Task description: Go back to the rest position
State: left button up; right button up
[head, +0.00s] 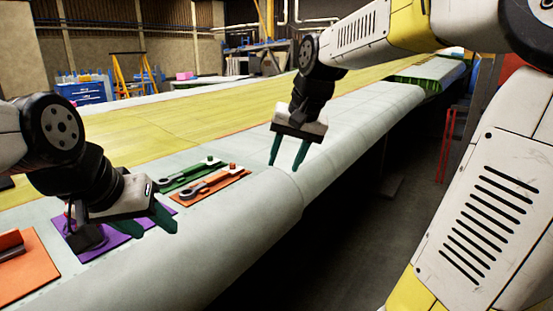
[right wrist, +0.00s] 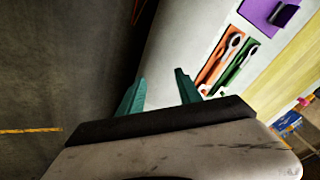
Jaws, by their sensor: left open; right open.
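My left gripper (head: 163,219) is at the left in the head view, open, low over the right edge of a purple plate (head: 82,243) on the wing. I see nothing between its teal fingers. My right gripper (head: 288,152) is open and empty above the wing's rounded front edge, right of and beyond the tool plates. Its two teal fingers also show in the right wrist view (right wrist: 158,95), pointing toward the pale wing surface. The pale grey and yellow wing (head: 240,240) runs from the lower left to the far right.
A green plate (head: 188,177) and an orange plate (head: 210,188), each with a wrench-like tool, lie between the grippers. Another orange plate (head: 25,265) lies at the lower left. A red frame (head: 446,145) stands at the right. The dark floor drops away beyond the wing's edge.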

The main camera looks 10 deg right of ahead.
jog(key=s+f+n+t, duration=0.1)
jog(key=s+f, duration=0.1)
jog(key=s, duration=0.6)
jog(key=s+d+f+n+t, duration=0.1)
jog(key=s+f+n, duration=0.1)
jog(key=s, duration=0.5)
jog(key=shift+s+d+f, duration=0.25)
jog(key=shift+s+d, duration=0.05)
jog(key=shift+s, duration=0.05)
